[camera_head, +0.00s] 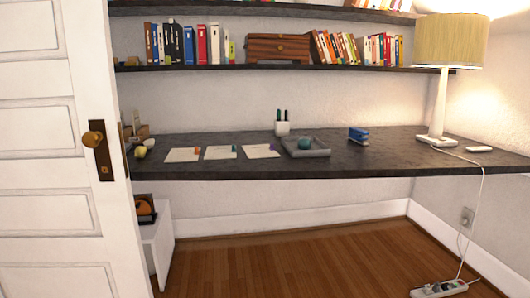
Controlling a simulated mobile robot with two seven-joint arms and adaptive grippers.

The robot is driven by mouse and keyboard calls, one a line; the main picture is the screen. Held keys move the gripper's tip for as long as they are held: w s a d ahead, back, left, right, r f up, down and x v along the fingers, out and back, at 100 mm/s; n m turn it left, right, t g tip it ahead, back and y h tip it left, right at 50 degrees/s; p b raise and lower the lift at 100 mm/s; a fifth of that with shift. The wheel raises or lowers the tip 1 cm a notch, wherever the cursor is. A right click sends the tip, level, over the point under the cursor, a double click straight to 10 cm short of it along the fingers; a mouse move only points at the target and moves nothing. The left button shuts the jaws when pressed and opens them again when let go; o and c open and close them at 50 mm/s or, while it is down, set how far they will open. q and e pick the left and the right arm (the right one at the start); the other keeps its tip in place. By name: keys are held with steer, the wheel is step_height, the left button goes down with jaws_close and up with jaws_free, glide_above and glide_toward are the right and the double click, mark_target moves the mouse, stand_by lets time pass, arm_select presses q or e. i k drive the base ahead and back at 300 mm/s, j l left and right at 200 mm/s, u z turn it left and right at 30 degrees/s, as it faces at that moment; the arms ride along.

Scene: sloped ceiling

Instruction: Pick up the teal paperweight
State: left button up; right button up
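A small round teal paperweight (305,143) rests in a shallow grey tray (318,153) on the dark desk (385,161). The tray sits near the middle of the desk, close to its front edge. Neither of my grippers shows in the head view, and nothing touches the paperweight.
A white door (60,200) stands at the left.

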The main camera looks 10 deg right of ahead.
mark_target(304, 144)
steer(key=l+z, duration=0.1)
steer(key=l, duration=0.3)
steer(key=i+l, duration=0.15)
steer(key=l, duration=0.25)
steer(key=i+l+z, duration=0.15)
steer(key=l, duration=0.7)
steer(key=i+z, duration=0.05)
